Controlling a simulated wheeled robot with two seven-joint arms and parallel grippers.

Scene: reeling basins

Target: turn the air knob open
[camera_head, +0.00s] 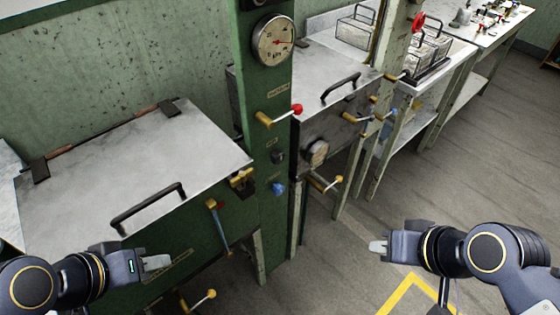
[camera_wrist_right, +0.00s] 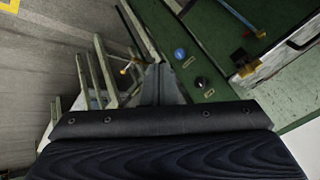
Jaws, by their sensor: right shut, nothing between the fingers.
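A green post (camera_head: 262,95) carries a blue knob (camera_head: 278,188) low down and a black knob (camera_head: 278,157) above it. The labels are too small to read, so I cannot tell which is the air knob. The blue knob (camera_wrist_right: 179,53) and black knob (camera_wrist_right: 200,82) also show in the right wrist view. My right gripper (camera_head: 377,246) is shut and empty, to the right of the post and apart from both knobs. My left gripper (camera_head: 156,262) is in front of the left basin; its finger gap is not clear.
A red-tipped brass lever (camera_head: 280,114) and a pressure gauge (camera_head: 273,40) are higher on the post. The left basin (camera_head: 130,165) has a closed metal lid with a black handle (camera_head: 148,205). A blue-handled valve (camera_head: 218,225) hangs at its front. Floor (camera_head: 335,270) is clear right of the post.

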